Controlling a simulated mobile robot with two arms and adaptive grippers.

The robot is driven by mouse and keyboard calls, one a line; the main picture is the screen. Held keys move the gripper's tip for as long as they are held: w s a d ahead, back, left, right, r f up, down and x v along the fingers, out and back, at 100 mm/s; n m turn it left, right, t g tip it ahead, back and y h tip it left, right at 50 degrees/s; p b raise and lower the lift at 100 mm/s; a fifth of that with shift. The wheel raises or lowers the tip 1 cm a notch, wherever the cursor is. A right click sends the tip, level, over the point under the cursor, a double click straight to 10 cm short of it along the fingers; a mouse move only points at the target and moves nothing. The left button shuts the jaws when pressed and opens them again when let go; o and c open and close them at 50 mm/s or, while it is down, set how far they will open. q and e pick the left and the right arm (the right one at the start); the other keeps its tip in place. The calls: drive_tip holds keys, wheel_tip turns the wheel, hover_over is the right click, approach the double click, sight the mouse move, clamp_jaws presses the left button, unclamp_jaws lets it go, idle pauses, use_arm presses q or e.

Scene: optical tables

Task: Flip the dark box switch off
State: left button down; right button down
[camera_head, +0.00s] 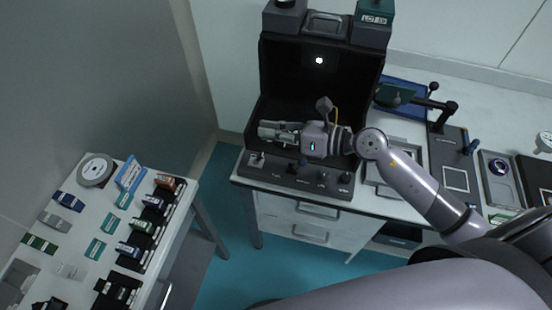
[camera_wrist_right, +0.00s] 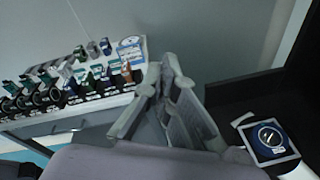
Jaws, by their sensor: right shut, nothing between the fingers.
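The dark box (camera_head: 320,85) stands open toward me on the white bench, with a small bright white spot on its inner back wall. A dark control panel (camera_head: 310,182) runs along its front edge and carries several small switches and knobs. A light-tipped toggle (camera_head: 257,158) is at its left end; its lever position is too small to tell. My right gripper (camera_head: 264,131) is shut and empty. It points left inside the box opening, above and behind the panel's left part. It also shows in the right wrist view (camera_wrist_right: 160,72). My left gripper is out of view.
A side table (camera_head: 85,235) with several small mounts and a round reel stands at the left. A gap of teal floor (camera_head: 225,200) separates it from the bench. A mount with a blue disc (camera_wrist_right: 272,138) is right of my fingers in the wrist view.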

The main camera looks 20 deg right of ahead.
sight(260, 157)
drive_tip(key=d+f+n+g+h, duration=0.1)
drive_tip(key=d+f+n, duration=0.1)
drive_tip(key=f, duration=0.1)
drive_tip(key=s+d+f+n+g+h, duration=0.1)
drive_tip(key=d+f+n+g+h, duration=0.1)
drive_tip(key=d, duration=0.1)
drive_tip(key=d+f+n+g+h, duration=0.1)
drive_tip(key=d+f+h, duration=0.1)
drive_tip(key=d+f, duration=0.1)
drive_tip(key=shift+s+f+n+g, duration=0.3)
drive_tip(key=shift+s+n+g, duration=0.05)
drive_tip(key=shift+n+g, duration=0.05)
drive_tip(key=p+x, duration=0.3)
drive_tip(key=x, duration=0.7)
drive_tip(key=shift+d, duration=0.15)
